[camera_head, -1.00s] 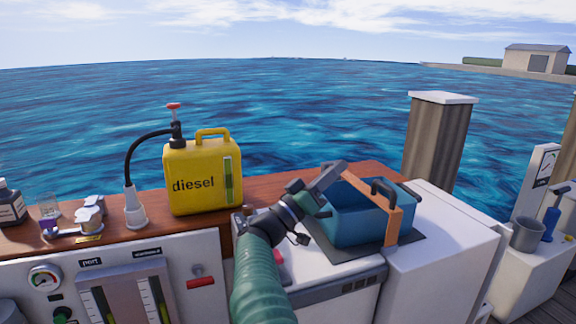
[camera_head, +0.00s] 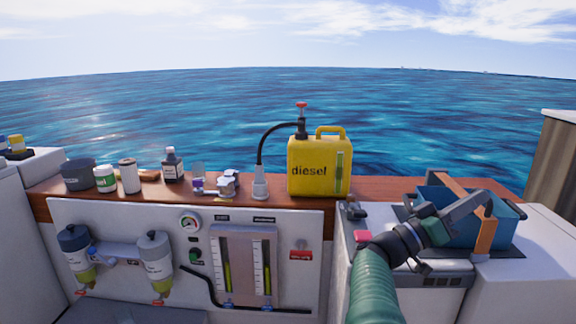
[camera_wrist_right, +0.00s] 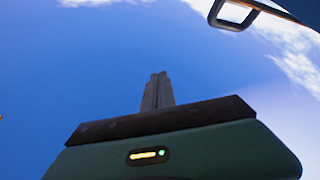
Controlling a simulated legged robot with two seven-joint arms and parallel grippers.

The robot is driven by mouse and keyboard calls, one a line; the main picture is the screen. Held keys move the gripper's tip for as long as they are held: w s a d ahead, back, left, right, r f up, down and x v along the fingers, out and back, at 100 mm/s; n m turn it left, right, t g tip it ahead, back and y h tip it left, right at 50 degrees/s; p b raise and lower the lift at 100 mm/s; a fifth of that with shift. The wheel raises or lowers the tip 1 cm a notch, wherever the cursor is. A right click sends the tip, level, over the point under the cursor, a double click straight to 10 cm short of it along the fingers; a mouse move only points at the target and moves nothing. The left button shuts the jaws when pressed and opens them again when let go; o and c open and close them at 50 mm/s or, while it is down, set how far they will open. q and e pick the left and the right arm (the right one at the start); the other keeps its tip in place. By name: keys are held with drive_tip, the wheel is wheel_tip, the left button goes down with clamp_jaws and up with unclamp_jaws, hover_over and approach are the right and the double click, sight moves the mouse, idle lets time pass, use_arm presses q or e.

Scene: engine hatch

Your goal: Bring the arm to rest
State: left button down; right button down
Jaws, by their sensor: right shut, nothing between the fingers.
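My right arm, with a green sleeve (camera_head: 375,292), comes in from the lower right in the head view. Its gripper (camera_head: 484,198) is in front of the blue toolbox (camera_head: 515,212) with an orange strap, and hides part of it. I cannot tell whether they touch. In the right wrist view the two dark fingers (camera_wrist_right: 158,88) are together with nothing between them, and point up against the sky. A dark handle-like loop (camera_wrist_right: 234,14) shows at the top of that view. My left gripper is not in view.
A yellow diesel can (camera_head: 318,170) with a pump hose stands on the wooden ledge (camera_head: 290,203). Several jars and bottles stand to its left. Below is a white panel with gauges (camera_head: 190,222) and two filters (camera_head: 155,262). A white cabinet (camera_head: 545,270) is at the right.

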drive_tip(key=s+d+f+n+g+y, duration=0.1)
drive_tip(key=s+d+f+n+y, duration=0.2)
drive_tip(key=f, duration=0.6)
drive_tip(key=s+d+f+y, duration=0.15)
drive_tip(key=f+y, duration=0.25)
drive_tip(key=f, duration=0.4)
drive_tip(key=s+d+f+n+g+y, duration=0.15)
drive_tip(key=s+f+y, duration=0.25)
drive_tip(key=f, duration=0.5)
drive_tip(key=s+a+f+n+y, duration=0.4)
drive_tip(key=s+a+f+y, duration=0.35)
drive_tip(key=a+f, duration=0.5)
drive_tip(key=s+a+f+n+t+y, duration=0.2)
drive_tip(key=s+a+f+y, duration=0.3)
drive_tip(key=s+a, duration=0.6)
wheel_tip(320, 180, up, 37)
drive_tip(key=w+p, duration=0.1)
drive_tip(key=p, duration=3.5)
drive_tip(key=shift+w+a+p, duration=0.15)
drive_tip(key=shift+a+p, duration=0.2)
drive_tip(key=shift+p, duration=0.05)
drive_tip(key=shift+g, duration=0.25)
